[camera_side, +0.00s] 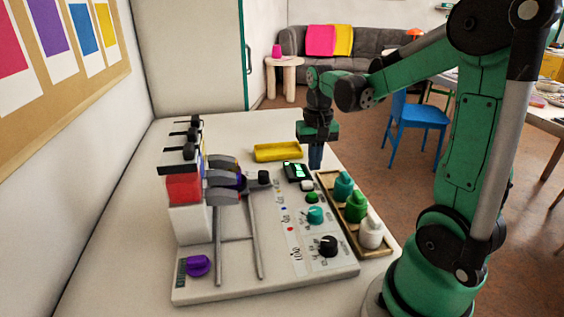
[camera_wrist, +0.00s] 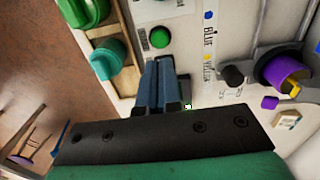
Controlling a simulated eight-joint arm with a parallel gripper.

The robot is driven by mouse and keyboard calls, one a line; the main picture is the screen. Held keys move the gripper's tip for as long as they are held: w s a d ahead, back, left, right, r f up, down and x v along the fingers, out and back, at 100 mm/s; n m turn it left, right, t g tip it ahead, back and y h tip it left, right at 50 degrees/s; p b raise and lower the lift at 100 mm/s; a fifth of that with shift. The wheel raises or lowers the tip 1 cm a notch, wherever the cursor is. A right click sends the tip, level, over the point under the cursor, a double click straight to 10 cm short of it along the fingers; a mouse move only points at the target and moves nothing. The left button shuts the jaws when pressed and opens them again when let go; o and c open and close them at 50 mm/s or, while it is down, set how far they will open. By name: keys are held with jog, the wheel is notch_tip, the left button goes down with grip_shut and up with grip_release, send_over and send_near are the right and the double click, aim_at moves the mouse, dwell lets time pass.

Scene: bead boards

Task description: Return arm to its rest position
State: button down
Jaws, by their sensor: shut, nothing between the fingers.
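My green arm reaches over the table from the right in the side view. My gripper (camera_side: 316,158) points straight down with its blue-grey fingers shut and empty. It hangs above the table near the far right corner of the white machine (camera_side: 270,278), beside a small dark display with green marks (camera_side: 297,172). In the wrist view my gripper (camera_wrist: 163,78) shows its two fingers side by side with no gap. They cover part of the machine's panel below a green button (camera_wrist: 160,37).
A wooden tray (camera_side: 378,252) holds teal, green and white bottles along the machine's right side. A yellow tray (camera_side: 277,152) lies behind the machine. Knobs and tall dispensers stand on the machine. The table's far left part is clear. A blue chair (camera_side: 417,112) stands beyond the table.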

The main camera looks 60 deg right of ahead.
jog(key=a+r+n+t, duration=0.1)
jog(key=a+n+t, duration=0.2)
jog(key=a, duration=0.5)
jog(key=a+r+n+t, duration=0.2)
jog(key=a+n+t, duration=0.2)
jog(key=a+n, duration=0.2)
jog(key=shift+a+r, duration=0.3)
jog(key=shift+a, duration=0.65)
